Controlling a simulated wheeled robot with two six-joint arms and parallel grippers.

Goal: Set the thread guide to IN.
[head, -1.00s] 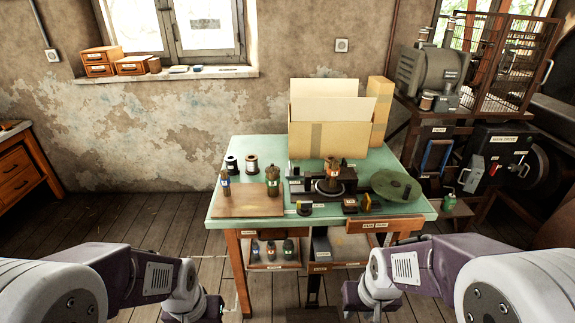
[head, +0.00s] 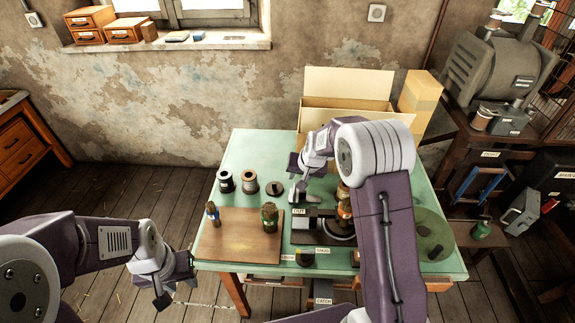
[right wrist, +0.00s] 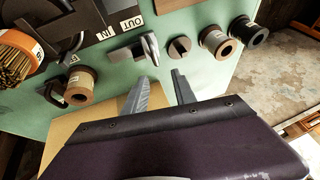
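A grey metal lever with an upright plate, likely the thread guide (right wrist: 147,48), stands beside the OUT label (right wrist: 133,23) in the right wrist view. The lever also shows in the head view (head: 299,191) near that label.
A slotted disc (right wrist: 180,48) and two spools (right wrist: 214,41) (right wrist: 243,31) stand beside the lever. A brown spool (right wrist: 80,86) is near the IN label. A cardboard box (head: 345,90) stands behind. A wooden board (head: 240,243) lies at the table's front left.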

